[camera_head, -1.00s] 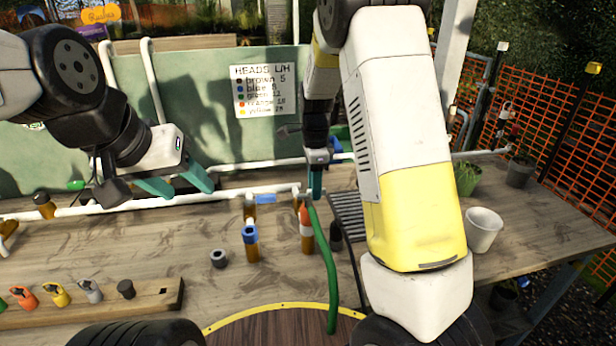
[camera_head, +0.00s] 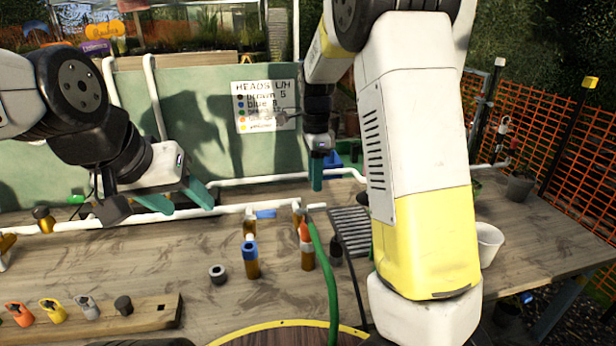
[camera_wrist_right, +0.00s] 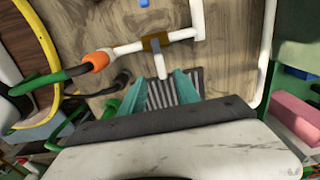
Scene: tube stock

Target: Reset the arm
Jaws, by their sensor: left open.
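My left gripper (camera_head: 184,204) is open and empty at the left, its teal fingers apart just above the white pipe (camera_head: 130,219). My right gripper (camera_head: 316,188) hangs near the middle of the head view, seen edge-on above the bench. In the right wrist view my right gripper (camera_wrist_right: 161,82) has its teal fingers apart with nothing held between them. A white pipe stub (camera_wrist_right: 160,66) with a brown fitting (camera_wrist_right: 155,42) lies beyond the fingertips. My right upper arm hides part of the bench's right side.
The wooden bench (camera_head: 120,265) holds a blue-topped tube (camera_head: 250,258), an orange-topped tube (camera_head: 306,250) and a dark ring (camera_head: 217,274). A green hose (camera_head: 326,270) runs to the front. A wooden rack (camera_head: 100,322) is front left; a white pot (camera_head: 488,242) is right.

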